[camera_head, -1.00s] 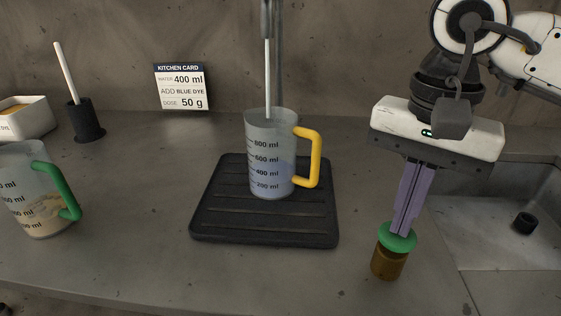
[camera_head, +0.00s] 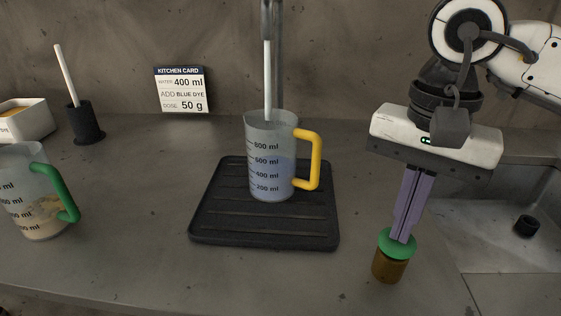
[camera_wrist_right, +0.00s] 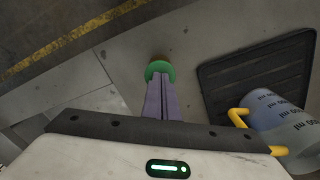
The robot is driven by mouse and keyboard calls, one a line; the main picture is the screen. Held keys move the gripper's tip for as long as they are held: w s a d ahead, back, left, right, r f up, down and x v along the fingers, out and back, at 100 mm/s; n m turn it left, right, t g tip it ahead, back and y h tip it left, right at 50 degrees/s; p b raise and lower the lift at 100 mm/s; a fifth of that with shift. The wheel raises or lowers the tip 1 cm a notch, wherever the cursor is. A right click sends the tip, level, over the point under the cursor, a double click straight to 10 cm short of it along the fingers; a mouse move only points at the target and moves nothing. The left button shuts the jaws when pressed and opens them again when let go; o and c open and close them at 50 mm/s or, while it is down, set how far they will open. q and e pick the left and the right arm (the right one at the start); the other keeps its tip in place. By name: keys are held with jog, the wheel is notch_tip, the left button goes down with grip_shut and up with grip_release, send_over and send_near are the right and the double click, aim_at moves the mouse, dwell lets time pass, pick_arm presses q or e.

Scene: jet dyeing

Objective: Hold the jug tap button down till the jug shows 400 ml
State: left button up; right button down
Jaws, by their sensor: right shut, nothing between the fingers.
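The clear jug with a yellow handle (camera_head: 270,180) stands upright on a black ribbed mat under the tap (camera_head: 273,75). A pale straight column runs from the tap into the jug. Bluish liquid fills the jug's lower part; its tint reaches around the 600 ml mark, but the exact surface is hard to read. The green tap button (camera_head: 387,246) sits on a brown base at the right. My right gripper (camera_head: 403,238) is shut and empty, its fingertips down on the button; this also shows in the right wrist view (camera_wrist_right: 160,79). My left gripper is out of view.
The black mat (camera_head: 215,232) lies mid-counter. A green-handled jug (camera_head: 25,170), a black holder with a white rod (camera_head: 86,125) and a white tray (camera_head: 25,122) stand left. A card (camera_head: 181,90) reads water 400 ml. A sink (camera_head: 500,240) is at the right.

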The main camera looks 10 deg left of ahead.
jog(key=shift+f, duration=0.1)
dwell(0.3)
jog(key=shift+r+p, duration=1.15)
jog(key=shift+r, duration=0.4)
notch_tip(320, 180, up, 4)
jog(key=p, duration=0.3)
jog(key=shift+f, duration=0.1)
